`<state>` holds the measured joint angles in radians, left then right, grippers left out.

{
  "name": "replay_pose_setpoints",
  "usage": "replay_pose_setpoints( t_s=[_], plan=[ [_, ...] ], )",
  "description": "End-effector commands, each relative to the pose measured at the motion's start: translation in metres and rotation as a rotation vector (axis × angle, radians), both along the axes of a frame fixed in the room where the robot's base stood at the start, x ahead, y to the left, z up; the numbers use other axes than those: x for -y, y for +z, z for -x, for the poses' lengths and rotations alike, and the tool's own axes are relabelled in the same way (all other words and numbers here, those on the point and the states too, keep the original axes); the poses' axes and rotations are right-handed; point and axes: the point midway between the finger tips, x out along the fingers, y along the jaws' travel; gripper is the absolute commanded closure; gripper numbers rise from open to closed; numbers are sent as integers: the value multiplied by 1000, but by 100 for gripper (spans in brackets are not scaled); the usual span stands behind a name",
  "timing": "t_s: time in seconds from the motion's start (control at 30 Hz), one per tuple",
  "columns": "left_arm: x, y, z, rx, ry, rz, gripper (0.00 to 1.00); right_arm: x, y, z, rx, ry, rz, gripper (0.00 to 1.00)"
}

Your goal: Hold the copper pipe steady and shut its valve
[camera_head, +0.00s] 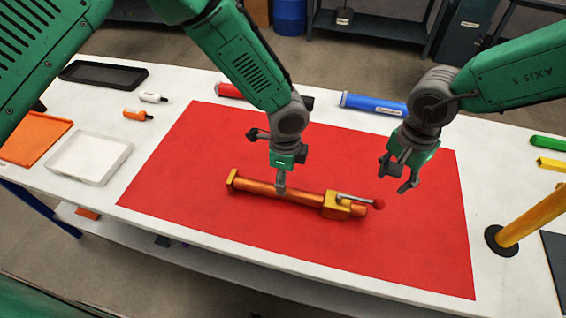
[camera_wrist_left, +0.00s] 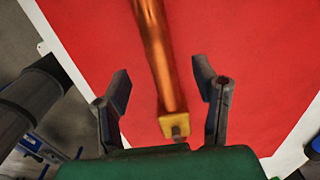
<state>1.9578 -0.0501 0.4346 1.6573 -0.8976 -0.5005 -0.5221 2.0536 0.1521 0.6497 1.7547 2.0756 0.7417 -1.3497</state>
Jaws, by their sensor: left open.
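The copper pipe (camera_head: 265,188) lies on the red mat, with a square brass end at its left. Its brass valve (camera_head: 342,205) is at the right end, with a grey lever and a red knob (camera_head: 378,204) lying along the pipe. My left gripper (camera_head: 281,183) is over the pipe's middle, pointing down. In the left wrist view its open fingers (camera_wrist_left: 163,82) stand apart on either side of the pipe (camera_wrist_left: 160,50), with gaps showing; the valve is out of that view. My right gripper (camera_head: 398,180) is open and empty, up and right of the red knob.
The red mat (camera_head: 190,165) is clear around the pipe. A blue tube (camera_head: 368,103) and a red tube (camera_head: 230,90) lie behind it. A white tray (camera_head: 90,157), an orange tray (camera_head: 35,138) and a black tray (camera_head: 103,74) are left. A yellow post (camera_head: 530,215) stands right.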

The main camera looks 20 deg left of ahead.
Motion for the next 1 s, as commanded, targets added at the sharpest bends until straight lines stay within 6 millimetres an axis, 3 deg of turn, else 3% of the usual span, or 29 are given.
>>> replay_pose_setpoints(
  t_s=[0.2,0.4,0.8,0.83,0.97,1.0],
  plan=[
    [-2,-43,1,-2,2,2,46,-2,1,1,0,1,1,66],
    [-3,-66,0,0,2,4,46,-4,1,1,0,1,3,66],
    [-1,-74,0,1,1,1,46,-1,0,0,1,0,1,66],
    [-1,-74,0,1,1,1,49,-1,0,0,1,0,1,66],
    [-2,-74,0,1,1,2,95,-2,0,0,0,0,1,66],
    [-2,-74,0,1,1,2,100,-2,0,0,0,1,1,66]
  ],
)
